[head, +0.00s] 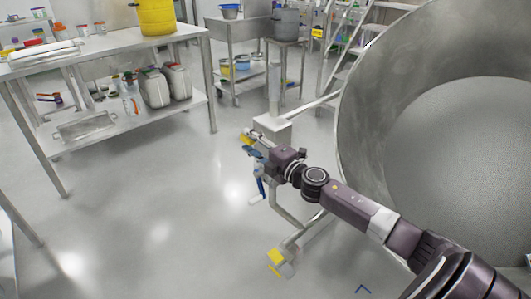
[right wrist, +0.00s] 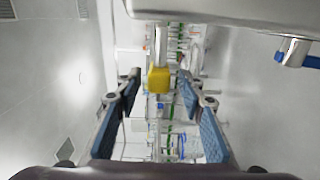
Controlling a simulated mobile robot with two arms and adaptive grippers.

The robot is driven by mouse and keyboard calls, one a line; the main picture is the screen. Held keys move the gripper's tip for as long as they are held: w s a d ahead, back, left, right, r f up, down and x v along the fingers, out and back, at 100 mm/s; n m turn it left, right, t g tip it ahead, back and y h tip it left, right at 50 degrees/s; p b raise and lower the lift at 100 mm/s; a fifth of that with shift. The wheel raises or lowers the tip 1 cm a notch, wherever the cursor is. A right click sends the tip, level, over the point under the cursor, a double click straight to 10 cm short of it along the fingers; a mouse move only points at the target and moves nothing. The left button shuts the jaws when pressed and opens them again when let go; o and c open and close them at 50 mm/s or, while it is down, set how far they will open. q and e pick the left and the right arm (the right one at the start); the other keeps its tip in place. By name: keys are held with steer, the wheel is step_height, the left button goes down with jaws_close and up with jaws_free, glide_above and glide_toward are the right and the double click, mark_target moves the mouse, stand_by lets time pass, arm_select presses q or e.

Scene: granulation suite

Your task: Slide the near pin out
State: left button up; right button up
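Two yellow parts show on the grey metal frame beside the big steel vessel. One yellow piece (head: 276,257) is at the low, near end of a bent bar. Another yellow piece (head: 246,139) shows at the tips of my right gripper (head: 257,147). In the right wrist view a yellow block (right wrist: 158,80) on a metal post appears between the open fingers (right wrist: 158,103), with space on both sides and no contact visible. I cannot tell for certain which yellow part is the near pin. My left gripper is out of view.
The steel vessel (head: 358,100) fills the right side. A blue handle (head: 262,187) hangs just below my right gripper. A steel table (head: 100,45) with a yellow drum (head: 156,17) stands at the back left. The floor (head: 150,210) at left is clear.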

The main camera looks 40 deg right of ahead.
steer(key=s, duration=1)
steer(key=shift+d, duration=0.3)
steer(key=shift+s, duration=0.1)
